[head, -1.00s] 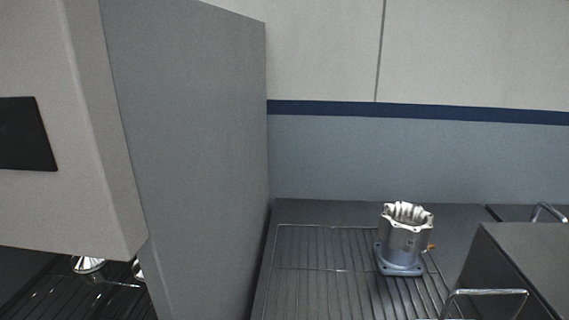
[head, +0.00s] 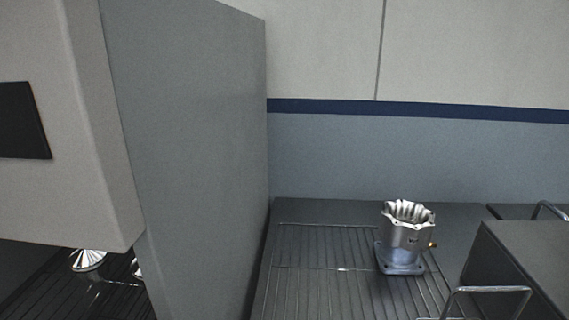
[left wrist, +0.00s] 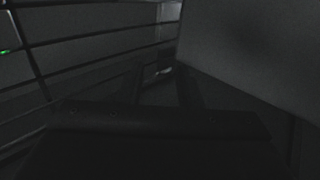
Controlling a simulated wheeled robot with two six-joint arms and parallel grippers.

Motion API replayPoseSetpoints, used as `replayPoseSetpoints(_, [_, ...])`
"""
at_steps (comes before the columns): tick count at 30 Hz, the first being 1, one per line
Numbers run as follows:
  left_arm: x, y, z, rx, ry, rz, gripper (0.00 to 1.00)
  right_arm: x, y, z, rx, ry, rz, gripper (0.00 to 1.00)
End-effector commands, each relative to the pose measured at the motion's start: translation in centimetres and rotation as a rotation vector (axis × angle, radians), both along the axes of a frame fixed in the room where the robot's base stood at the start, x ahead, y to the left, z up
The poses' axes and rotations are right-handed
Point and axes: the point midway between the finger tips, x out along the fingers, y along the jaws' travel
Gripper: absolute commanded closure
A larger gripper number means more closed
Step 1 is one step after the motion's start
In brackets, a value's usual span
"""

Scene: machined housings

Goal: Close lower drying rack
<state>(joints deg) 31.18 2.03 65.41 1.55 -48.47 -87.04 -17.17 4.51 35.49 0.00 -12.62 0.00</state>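In the left wrist view, which is very dark, my left gripper (left wrist: 162,88) shows as two dark fingers set apart. A small pale bit (left wrist: 164,71) lies beyond the gap, too dim to identify. Thin rack bars (left wrist: 85,38) run across the upper left of that view; I cannot tell which rack they belong to. In the head view, a dark wire rack (head: 50,300) is partly visible under the pale machine body at lower left, with a shiny metal part (head: 88,259) over it. Neither gripper shows in the head view.
A silver machined housing (head: 405,238) stands upright on a wire rack (head: 310,268) at right. A tall grey partition (head: 195,150) separates it from the pale machine body (head: 60,200). A dark box (head: 530,260) with a metal handle (head: 490,290) is at far right.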

Motion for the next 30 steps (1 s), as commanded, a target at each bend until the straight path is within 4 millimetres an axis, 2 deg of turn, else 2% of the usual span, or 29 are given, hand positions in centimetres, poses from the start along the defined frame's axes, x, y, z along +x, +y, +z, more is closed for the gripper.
replayPoseSetpoints(6, [2.1, -0.2, -0.9, 0.0, 0.0, 0.0, 0.68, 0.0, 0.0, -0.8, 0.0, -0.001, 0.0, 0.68])
replayPoseSetpoints(18, [4.4, -0.4, -3.2, -0.001, 0.001, 0.0, 0.68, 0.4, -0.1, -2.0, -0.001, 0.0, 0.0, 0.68])
replayPoseSetpoints(23, [4.6, -0.7, -3.4, -0.001, 0.002, 0.0, 0.68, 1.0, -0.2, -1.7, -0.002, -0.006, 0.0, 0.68])
replayPoseSetpoints(30, [4.1, -1.2, -3.6, 0.002, 0.004, -0.001, 0.68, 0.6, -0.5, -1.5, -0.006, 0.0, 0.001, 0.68])
